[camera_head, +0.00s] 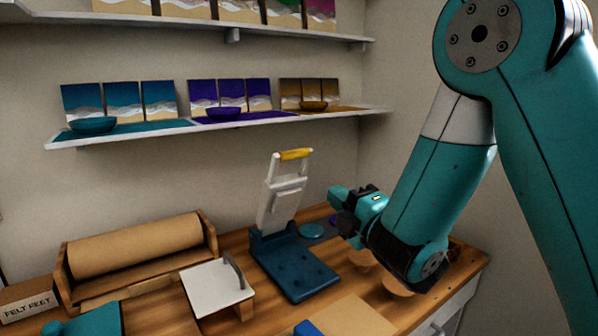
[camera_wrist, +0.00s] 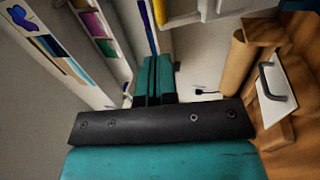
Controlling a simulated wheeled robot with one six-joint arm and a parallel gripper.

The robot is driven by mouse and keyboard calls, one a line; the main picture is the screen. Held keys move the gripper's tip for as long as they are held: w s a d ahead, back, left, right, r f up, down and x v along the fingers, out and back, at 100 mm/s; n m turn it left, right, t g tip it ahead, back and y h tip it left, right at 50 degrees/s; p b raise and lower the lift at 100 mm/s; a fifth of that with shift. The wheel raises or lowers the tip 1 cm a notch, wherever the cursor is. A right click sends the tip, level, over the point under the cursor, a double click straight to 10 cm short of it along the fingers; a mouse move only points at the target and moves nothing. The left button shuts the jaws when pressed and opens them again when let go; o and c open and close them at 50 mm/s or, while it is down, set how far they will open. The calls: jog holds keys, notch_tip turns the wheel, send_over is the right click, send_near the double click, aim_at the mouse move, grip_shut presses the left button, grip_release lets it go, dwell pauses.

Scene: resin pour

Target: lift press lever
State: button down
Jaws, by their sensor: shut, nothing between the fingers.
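The press (camera_head: 294,268) has a dark blue base on the wooden table. Its pale lever (camera_head: 280,205) stands raised, tilted slightly back, with a yellow handle (camera_head: 296,154) across the top. My gripper (camera_head: 337,198) is to the right of the lever and lower than the handle, apart from it in the picture. In the wrist view my gripper's teal fingers (camera_wrist: 155,76) lie together, shut and empty. Part of the yellow handle (camera_wrist: 160,12) and the pale lever (camera_wrist: 186,12) show at the top of that view, beyond the fingertips.
A white plate with a dark handle (camera_head: 215,286) stands left of the press. A brown roll in a wooden holder (camera_head: 140,245) and a felt feet box (camera_head: 28,302) are further left. Wall shelves (camera_head: 345,113) hold bowls and panels above. Round wooden pieces (camera_head: 362,260) lie under my arm.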

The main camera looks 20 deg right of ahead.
aim_at(293, 157)
jog(key=p+x, duration=0.3)
jog(key=x, duration=0.1)
jog(key=p+x, duration=0.7)
jog(key=x, duration=0.1)
jog(key=shift+w+a+r, duration=0.1)
jog(key=shift+w+r, duration=0.1)
jog(key=shift+r, duration=0.25)
jog(key=shift+w+a+f+p, duration=0.1)
jog(key=shift+w+a+p, duration=0.05)
jog(key=shift+w+p, duration=0.5)
jog(key=shift+s, duration=0.1)
